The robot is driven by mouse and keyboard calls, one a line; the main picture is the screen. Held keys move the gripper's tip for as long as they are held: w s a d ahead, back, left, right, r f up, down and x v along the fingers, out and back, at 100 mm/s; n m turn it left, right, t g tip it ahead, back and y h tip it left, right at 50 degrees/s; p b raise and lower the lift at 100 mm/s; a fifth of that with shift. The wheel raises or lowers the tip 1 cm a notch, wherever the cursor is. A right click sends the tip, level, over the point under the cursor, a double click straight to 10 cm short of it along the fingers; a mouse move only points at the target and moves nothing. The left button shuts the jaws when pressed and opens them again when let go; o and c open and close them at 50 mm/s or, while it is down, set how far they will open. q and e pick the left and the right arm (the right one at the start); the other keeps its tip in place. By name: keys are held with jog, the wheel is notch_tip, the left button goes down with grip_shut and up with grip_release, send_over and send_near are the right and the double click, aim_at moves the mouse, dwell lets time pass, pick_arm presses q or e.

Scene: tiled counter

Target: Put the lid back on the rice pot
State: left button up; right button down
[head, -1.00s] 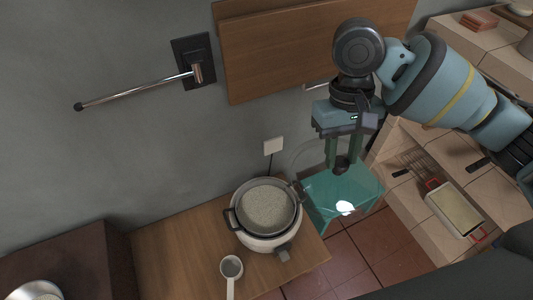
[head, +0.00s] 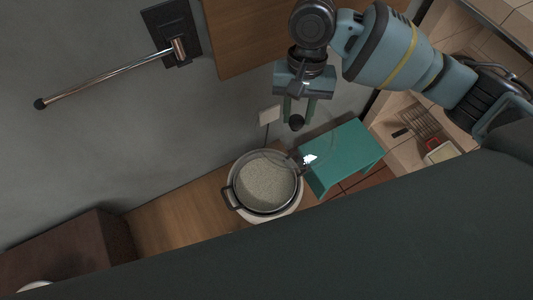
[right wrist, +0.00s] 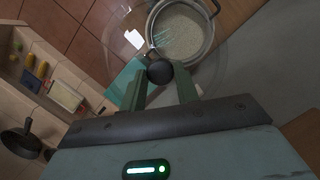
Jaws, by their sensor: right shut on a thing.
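My right gripper (head: 297,116) is shut on the dark knob of the clear glass lid (head: 310,159). The lid hangs above and to the upper right of the pot, partly overlapping it in the picture. In the right wrist view the knob sits between the fingertips (right wrist: 160,76), and the lid's faint rim crosses over the pot. My left gripper is not in view.
A teal stool (head: 343,154) stands right of the pot. A wall outlet (head: 269,114) and a wooden panel (head: 250,38) are behind. A metal bar (head: 110,80) juts from the wall at left. A dark shape hides the lower right of the head view.

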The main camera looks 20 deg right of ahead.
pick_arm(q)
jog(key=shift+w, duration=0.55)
pick_arm(e)
jog(key=a+f+m, duration=0.3)
jog(key=f+m, duration=0.1)
jog(key=f, duration=0.3)
jog(key=s+a+f+m+t+y, duration=0.1)
jog(key=a+f+m, duration=0.3)
jog(key=f, duration=0.4)
jog(key=shift+a+f+y, duration=0.1)
jog(key=shift+y, duration=0.2)
